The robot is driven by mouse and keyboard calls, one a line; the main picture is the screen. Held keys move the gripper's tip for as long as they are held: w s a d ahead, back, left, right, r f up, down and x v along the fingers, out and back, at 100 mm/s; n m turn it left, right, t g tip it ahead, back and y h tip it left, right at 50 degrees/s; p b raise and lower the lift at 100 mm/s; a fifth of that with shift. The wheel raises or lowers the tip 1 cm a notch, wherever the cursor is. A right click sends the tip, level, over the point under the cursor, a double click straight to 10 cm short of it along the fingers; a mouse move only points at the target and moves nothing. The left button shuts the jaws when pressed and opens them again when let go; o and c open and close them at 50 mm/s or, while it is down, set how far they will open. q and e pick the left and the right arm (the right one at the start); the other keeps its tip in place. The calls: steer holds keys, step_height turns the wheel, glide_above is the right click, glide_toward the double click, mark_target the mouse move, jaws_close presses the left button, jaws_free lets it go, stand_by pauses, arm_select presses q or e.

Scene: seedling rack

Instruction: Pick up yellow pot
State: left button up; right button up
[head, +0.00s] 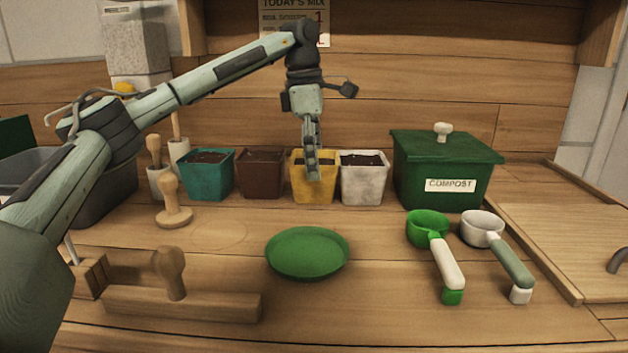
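The yellow pot (301,190) stands upright with dark soil in it, in a row of pots at the back of the bench, between a brown pot and a white pot. My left gripper (313,172) comes down from above and points downward at the yellow pot. Its fingers overlap the pot's front rim and hide part of the rim and soil. The fingers are seen nearly edge-on, so I cannot tell whether they are open or shut, or touching the pot. My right gripper is not in view.
Close beside it stand the brown pot (262,176), white pot (362,184) and teal pot (207,178). A green compost bin (442,165) is to the right. A green saucer (307,252) lies in front, with two scoops (446,262) (508,262) and a wooden tamper (180,303) around it.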

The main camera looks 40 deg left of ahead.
arm_select(q)
steer(key=shift+d+f, duration=0.1)
steer(key=shift+f, duration=1.45)
steer(key=shift+c, duration=0.6)
steer(key=shift+r, duration=0.1)
steer(key=c, duration=1.4)
